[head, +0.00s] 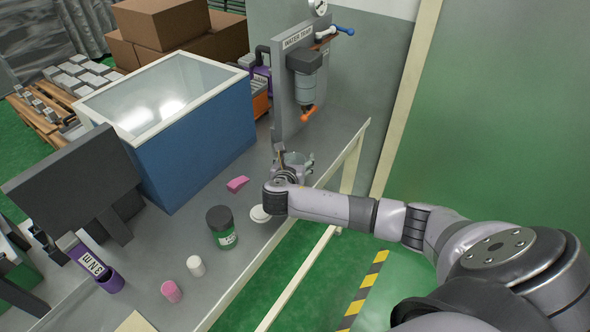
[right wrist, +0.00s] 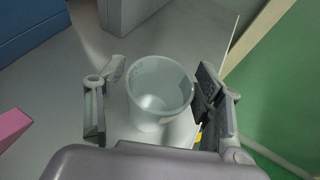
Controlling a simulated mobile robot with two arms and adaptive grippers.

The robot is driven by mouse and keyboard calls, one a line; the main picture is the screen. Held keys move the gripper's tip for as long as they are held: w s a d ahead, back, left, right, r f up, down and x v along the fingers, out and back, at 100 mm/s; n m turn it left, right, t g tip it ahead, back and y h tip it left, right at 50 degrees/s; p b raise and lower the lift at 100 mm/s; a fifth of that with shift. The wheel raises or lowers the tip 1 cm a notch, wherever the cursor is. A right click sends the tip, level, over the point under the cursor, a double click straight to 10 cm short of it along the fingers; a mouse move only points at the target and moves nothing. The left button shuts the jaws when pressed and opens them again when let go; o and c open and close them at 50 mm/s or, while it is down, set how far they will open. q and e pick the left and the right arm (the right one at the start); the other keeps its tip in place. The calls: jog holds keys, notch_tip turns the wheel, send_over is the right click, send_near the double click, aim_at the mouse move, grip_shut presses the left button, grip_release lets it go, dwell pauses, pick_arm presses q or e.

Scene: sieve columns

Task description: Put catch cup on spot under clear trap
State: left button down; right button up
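The catch cup appears to be the clear, whitish cup (right wrist: 158,105) standing upright on the grey bench in the right wrist view. It is partly hidden by my right gripper (head: 293,161) in the head view. In the wrist view the gripper's fingers (right wrist: 155,108) stand open on either side of the cup. There is a gap on the left, and the right finger is close to it; contact is unclear. The clear trap (head: 306,92) hangs on a grey panel labelled as a water trap, with an orange lever (head: 308,114) below. The spot under it is not clearly visible. My left gripper is not in view.
A blue glass-topped box (head: 190,140) stands left of the panel (head: 283,98). A pink wedge (head: 237,184), white disc (head: 259,214), dark green-labelled jar (head: 221,228) and small white and pink pieces lie nearer. The bench edge (head: 335,168) runs close to the right gripper.

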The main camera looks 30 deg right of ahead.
jog(key=c, duration=0.7)
